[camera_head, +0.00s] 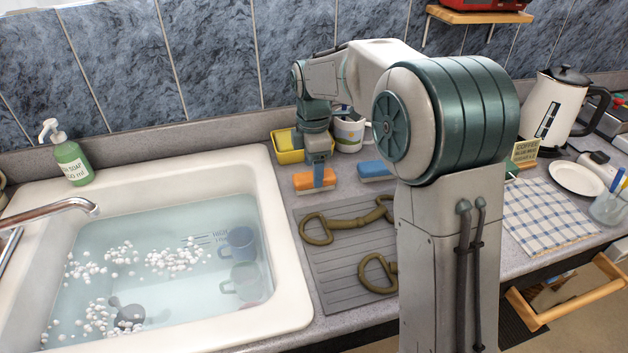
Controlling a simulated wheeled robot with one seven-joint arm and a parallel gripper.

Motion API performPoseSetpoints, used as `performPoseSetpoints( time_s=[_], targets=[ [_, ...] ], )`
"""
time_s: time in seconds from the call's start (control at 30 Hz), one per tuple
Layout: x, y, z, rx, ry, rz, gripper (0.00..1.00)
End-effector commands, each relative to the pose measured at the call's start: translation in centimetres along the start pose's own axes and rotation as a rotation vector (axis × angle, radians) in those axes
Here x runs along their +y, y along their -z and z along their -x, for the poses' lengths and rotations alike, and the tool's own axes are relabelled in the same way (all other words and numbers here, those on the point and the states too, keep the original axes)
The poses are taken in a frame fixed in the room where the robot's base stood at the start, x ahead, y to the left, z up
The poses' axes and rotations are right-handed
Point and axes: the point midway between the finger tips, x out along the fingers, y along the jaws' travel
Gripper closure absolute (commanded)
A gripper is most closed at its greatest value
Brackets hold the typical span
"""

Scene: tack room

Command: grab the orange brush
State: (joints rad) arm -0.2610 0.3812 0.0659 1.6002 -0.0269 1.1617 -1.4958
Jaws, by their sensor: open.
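The orange brush (303,181) lies on the counter just right of the sink, behind the grey drain mat, with pale bristles or a pale base showing below its orange top. My gripper (322,177) points down at it from above. One finger shows in front of the brush's middle and hides part of it. The other finger is hidden, so I cannot tell whether the fingers touch the brush. The gripper is open.
A blue brush (374,170) lies close on the right. A yellow tub (287,157) and a white mug (349,135) stand behind. Brass bits (343,229) lie on the drain mat (330,276). The water-filled sink (288,290) is at left. My arm hides the counter's middle.

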Motion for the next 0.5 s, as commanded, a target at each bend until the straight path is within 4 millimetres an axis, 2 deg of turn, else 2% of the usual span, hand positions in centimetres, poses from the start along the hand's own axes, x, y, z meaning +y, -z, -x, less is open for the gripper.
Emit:
performPoseSetpoints(
  time_s=[0.1, 0.2, 0.47, 0.5],
  targets=[
    [-0.1, -0.1, -1.8, 0.000, 0.003, 0.000, 0.36],
    [-0.1, -0.1, -2.8, 0.000, 0.002, -0.001, 0.36],
    [0.0, -0.1, -3.1, 0.000, 0.000, 0.000, 0.36],
    [0.0, -0.1, -3.1, 0.000, 0.000, 0.000, 0.42]
  ],
)
